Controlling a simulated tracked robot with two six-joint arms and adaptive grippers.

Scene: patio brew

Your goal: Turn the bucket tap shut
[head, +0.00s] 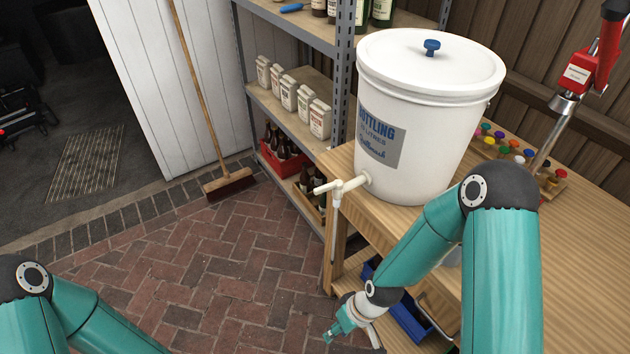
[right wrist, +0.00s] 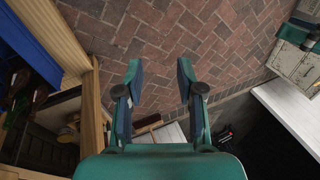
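The white bucket (head: 410,130) with a blue and grey label stands on the wooden bench, with its lid on. Its white tap (head: 348,186) sticks out to the left near the base, past the bench edge. A thin pale tube hangs down below the tap. I cannot tell from here whether the tap is open or shut. My right gripper (head: 345,325) is low in front of the bench, below the tap and apart from it. In the right wrist view the right gripper (right wrist: 158,82) is open and empty. My left gripper is out of the head view; only its arm shows.
The bench (head: 570,250) carries a red capping tool (head: 590,65) and several coloured caps. A blue bin (head: 405,318) sits under the bench. Metal shelves (head: 290,25) with bottles and a broom (head: 228,184) stand behind. Brick floor (head: 215,265) to the left is clear.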

